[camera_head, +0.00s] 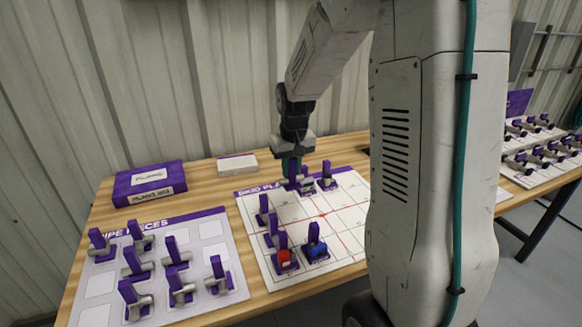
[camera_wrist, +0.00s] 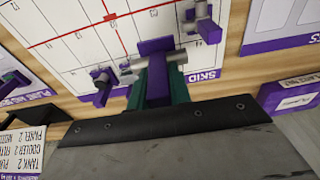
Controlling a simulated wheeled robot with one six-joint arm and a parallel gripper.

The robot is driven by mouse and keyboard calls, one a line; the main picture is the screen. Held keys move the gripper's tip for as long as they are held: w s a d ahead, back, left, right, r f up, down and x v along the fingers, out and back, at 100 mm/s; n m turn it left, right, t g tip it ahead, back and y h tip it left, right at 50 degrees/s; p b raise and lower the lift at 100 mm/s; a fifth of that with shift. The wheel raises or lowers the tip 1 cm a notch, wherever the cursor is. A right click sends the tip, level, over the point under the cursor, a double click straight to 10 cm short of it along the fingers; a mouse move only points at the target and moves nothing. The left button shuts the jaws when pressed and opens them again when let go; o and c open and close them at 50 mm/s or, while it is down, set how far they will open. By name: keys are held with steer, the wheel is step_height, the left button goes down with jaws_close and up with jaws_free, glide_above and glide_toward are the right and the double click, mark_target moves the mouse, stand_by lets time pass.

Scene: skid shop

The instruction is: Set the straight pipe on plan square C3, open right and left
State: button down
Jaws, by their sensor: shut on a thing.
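My gripper (camera_head: 291,178) is shut on the purple upright tab of a grey pipe piece, over the back part of the white skid plan board (camera_head: 345,219). In the wrist view, my green jaws (camera_wrist: 158,88) close on the purple tab of that straight pipe (camera_wrist: 155,45), and grey pipe shows on both sides of the tab. Other purple-tabbed pieces stand close on either side of it, one at the wrist view's left (camera_wrist: 102,86) and one at its right (camera_wrist: 207,27). I cannot tell whether the held pipe touches the board or which square is under it.
More pieces stand on the plan, including one with a red part (camera_head: 286,257) and one with a blue part (camera_head: 316,249). The plan's middle and right squares look clear. The pipe pieces board (camera_head: 210,228) holds several pieces at left. A purple box (camera_head: 150,183) lies behind.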

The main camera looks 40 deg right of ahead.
mark_target(292, 178)
stand_by(0.4)
steer(key=shift+f, duration=2.75)
steer(key=shift+f, duration=0.2)
steer(key=shift+f, duration=1.6)
steer(key=shift+f, duration=0.7)
steer(key=c, duration=1.2)
jaws_free()
steer(key=shift+r, duration=0.25)
steer(key=shift+r, duration=0.35)
